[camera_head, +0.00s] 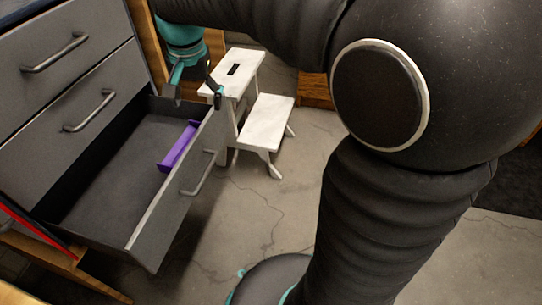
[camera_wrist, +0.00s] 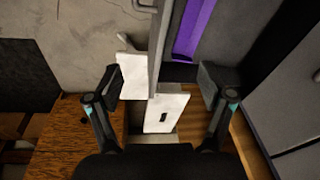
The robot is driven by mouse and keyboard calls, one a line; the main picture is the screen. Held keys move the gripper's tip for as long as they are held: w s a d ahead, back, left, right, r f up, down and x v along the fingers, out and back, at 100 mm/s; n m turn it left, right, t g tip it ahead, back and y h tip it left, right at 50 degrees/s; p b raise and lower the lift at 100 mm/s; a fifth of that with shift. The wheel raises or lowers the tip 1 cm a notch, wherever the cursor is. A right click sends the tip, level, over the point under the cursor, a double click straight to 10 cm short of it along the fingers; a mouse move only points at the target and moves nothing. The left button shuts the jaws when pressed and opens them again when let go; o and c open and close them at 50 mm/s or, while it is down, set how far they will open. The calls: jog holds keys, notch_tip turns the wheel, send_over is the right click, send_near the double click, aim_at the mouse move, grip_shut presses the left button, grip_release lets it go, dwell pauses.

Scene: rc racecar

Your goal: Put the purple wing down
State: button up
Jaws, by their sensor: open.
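The purple wing (camera_head: 178,147) lies in the open grey drawer (camera_head: 105,172), near the drawer's front wall and toward its far end. In the wrist view the wing (camera_wrist: 194,30) shows at the top, beside the drawer's wall (camera_wrist: 163,45). My gripper (camera_head: 197,92) is above the far end of the drawer, apart from the wing. In the wrist view my gripper (camera_wrist: 160,84) has its two fingers wide apart with nothing held between them. The drawer's top edge passes between the fingers in that view.
A white step stool (camera_head: 262,120) stands on the concrete floor (camera_head: 270,205) just beyond the drawer. Closed grey drawers (camera_head: 75,80) with bar handles are above the open one. A wooden surface (camera_wrist: 80,140) is at lower left in the wrist view.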

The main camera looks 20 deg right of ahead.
jog(key=s+d+f+n+t, duration=0.1)
jog(key=s+d, duration=0.3)
jog(key=s, duration=0.6)
jog(key=s+d+f+n+t, duration=0.2)
jog(key=s+d+n, duration=0.2)
jog(key=s, duration=0.6)
jog(key=shift+d+t, duration=0.4)
jog(key=shift+d, duration=0.3)
